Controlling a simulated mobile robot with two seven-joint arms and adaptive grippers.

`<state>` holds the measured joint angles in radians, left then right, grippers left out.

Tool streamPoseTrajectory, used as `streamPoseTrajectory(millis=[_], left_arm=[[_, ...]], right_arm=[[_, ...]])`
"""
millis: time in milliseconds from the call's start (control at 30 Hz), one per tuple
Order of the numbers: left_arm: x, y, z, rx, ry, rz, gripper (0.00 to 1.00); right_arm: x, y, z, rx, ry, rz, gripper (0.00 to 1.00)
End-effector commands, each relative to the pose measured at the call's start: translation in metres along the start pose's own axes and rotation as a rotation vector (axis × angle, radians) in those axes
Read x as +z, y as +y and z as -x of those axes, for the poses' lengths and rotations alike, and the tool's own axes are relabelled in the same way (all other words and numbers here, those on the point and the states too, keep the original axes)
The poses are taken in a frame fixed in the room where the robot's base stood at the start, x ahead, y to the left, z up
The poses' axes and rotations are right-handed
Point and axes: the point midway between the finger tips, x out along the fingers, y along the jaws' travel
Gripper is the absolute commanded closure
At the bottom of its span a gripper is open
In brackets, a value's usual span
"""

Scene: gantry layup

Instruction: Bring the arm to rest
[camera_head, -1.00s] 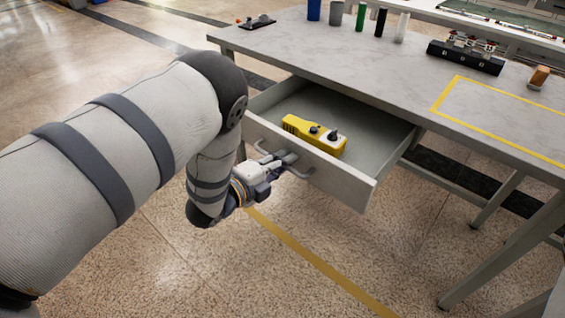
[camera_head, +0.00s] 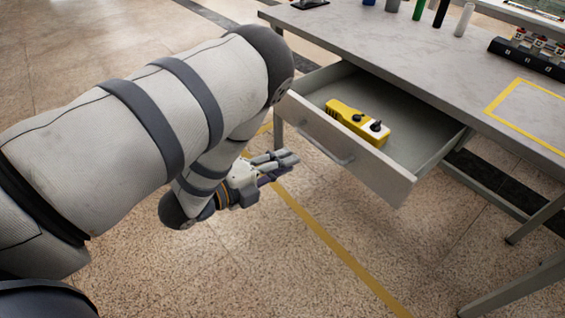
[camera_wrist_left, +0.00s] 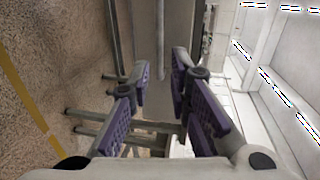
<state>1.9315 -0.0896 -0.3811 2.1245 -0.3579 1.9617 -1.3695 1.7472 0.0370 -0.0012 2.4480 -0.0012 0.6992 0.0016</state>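My left gripper (camera_head: 284,160) is in front of the open drawer (camera_head: 350,158), a little apart from its bar handle (camera_head: 326,149). In the left wrist view the purple-padded fingers of the left gripper (camera_wrist_left: 160,75) stand apart with nothing between them. The drawer handle (camera_wrist_left: 160,40) shows beyond the fingertips in that view. A yellow handheld controller (camera_head: 357,122) with dark knobs lies inside the drawer. My right gripper is not in view.
The drawer juts out from under the grey table (camera_head: 420,55). Cylinders, including a green one (camera_head: 419,10), and a dark block (camera_head: 527,60) stand on top. A yellow outline (camera_head: 530,110) marks the right. Floor in front is clear.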

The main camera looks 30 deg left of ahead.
Motion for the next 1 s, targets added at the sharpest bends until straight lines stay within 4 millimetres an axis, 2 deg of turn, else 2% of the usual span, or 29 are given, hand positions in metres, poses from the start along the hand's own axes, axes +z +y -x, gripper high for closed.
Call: streamPoseTrajectory(millis=[267,367,467,500,567,600,700,800,900,1000], left_arm=[[0.000,0.005,0.002,0.023,-0.011,0.026,0.82],[0.002,0.044,0.020,0.195,-0.112,0.245,0.82],[-0.010,0.113,0.074,0.483,-0.356,0.653,0.82],[-0.020,0.137,0.103,0.593,-0.482,0.821,0.82],[-0.041,0.165,0.150,0.736,-0.680,1.043,0.82],[-0.057,0.178,0.180,0.815,-0.813,1.167,0.82],[-0.094,0.192,0.245,0.959,-1.118,1.387,0.82],[-0.119,0.192,0.287,1.036,-1.337,1.497,0.82],[-0.132,0.191,0.306,1.068,-1.443,1.537,0.82],[-0.134,0.191,0.309,1.074,-1.465,1.544,0.82]], right_arm=[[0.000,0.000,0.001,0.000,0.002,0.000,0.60],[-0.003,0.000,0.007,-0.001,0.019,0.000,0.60],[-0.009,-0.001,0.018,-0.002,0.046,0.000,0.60],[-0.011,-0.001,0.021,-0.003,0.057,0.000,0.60],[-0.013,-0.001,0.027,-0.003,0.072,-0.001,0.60],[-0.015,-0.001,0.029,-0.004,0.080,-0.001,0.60],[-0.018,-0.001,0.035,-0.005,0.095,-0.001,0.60],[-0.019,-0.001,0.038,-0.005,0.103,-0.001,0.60],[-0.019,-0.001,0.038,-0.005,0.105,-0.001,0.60],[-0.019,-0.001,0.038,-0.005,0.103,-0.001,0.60]])
